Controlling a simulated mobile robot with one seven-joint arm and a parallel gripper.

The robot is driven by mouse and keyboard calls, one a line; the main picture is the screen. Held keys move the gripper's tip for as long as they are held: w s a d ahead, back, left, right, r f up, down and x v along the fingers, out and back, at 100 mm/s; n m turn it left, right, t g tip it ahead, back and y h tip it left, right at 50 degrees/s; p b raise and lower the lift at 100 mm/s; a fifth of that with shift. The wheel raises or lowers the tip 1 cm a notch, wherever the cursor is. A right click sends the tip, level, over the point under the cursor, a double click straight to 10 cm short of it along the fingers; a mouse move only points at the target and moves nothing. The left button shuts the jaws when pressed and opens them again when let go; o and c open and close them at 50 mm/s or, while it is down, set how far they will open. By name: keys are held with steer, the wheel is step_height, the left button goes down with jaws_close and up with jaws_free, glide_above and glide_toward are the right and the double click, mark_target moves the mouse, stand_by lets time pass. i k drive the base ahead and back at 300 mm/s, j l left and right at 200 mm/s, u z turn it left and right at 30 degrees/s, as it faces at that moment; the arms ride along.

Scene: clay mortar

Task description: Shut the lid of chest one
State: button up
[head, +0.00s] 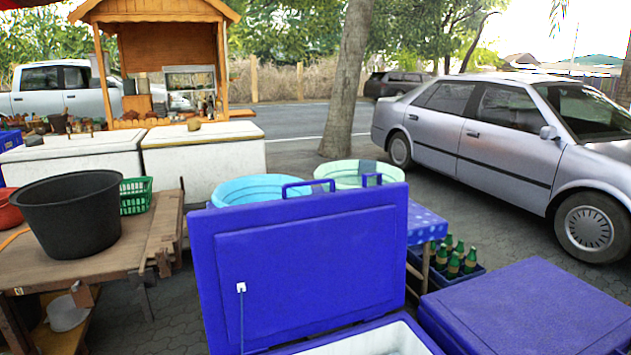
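A blue chest (425,341) stands at the bottom centre, cut off by the picture's lower edge. Its blue lid (310,262) is raised and stands nearly upright at the far side, with two loop handles on its top edge and a cord hanging on its inner face. Part of the white inside shows below the lid. A second blue chest (530,305) at the lower right has its lid down. I see no label telling which is chest one. My gripper is not in view.
A wooden table (120,250) with a black tub (68,215) and green basket (136,195) stands left. Light blue (258,190) and pale green (358,174) basins sit behind the raised lid. Green bottles (455,262) stand in a crate between the chests. A silver car (500,135) is parked right.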

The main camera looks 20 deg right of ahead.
mark_target(306, 266)
steer(key=i+l, duration=0.1)
steer(key=l, duration=0.35)
steer(key=i+l, duration=0.1)
steer(key=l, duration=0.35)
steer(key=i+l+u, duration=0.1)
steer(key=l, duration=0.35)
steer(key=i+l, duration=0.1)
steer(key=l, duration=0.35)
